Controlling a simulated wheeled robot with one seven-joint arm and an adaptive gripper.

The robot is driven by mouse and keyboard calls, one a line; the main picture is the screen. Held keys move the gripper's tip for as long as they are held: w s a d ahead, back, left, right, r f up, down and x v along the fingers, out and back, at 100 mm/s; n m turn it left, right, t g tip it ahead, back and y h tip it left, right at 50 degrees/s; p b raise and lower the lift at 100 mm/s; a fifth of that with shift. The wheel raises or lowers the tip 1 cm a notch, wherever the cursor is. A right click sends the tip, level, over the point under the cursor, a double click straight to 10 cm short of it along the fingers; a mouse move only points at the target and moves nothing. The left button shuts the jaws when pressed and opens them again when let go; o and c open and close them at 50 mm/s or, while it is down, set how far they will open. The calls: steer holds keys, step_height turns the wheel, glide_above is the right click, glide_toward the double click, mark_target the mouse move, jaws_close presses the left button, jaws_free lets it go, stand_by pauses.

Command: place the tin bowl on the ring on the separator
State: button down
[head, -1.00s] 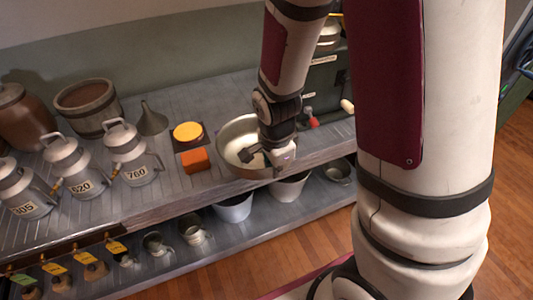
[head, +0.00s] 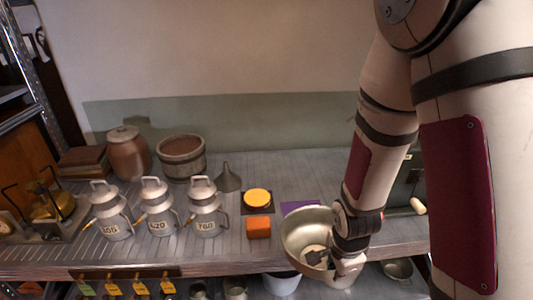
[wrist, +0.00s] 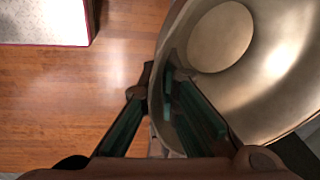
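The tin bowl (head: 294,236) is wide and silvery, at the counter's front edge right of the orange block in the head view. My gripper (head: 330,260) is at its near right side. In the wrist view the bowl (wrist: 285,75) fills the right, and its wall runs between the two fingers of my gripper (wrist: 157,80), one inside and one outside. The gripper looks shut on the rim. The bowl appears held and slightly tilted, overlapping the counter edge. A dark green machine (head: 408,183), perhaps the separator, is mostly hidden behind my arm. No ring can be made out.
Several numbered milk cans (head: 157,210), a funnel (head: 228,178), an orange block (head: 259,227), a yellow disc (head: 257,198) and a purple mat (head: 298,206) are on the counter. Buckets (head: 281,283) stand on the shelf below. Wooden floor (wrist: 65,100) lies open in front.

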steer(key=shift+w+n, duration=0.4)
steer(key=shift+n, duration=0.2)
steer(key=w+a+r+n+y, duration=0.1)
steer(key=w+r+n, duration=0.3)
steer(key=w+n, duration=0.5)
steer(key=n+y+p, duration=0.1)
steer(key=n, duration=0.5)
steer(key=shift+w+a+r+n+g+y, duration=0.2)
steer(key=shift+a+r+n+g+y, duration=0.1)
steer(key=shift+a, duration=0.1)
steer(key=shift+d, duration=0.1)
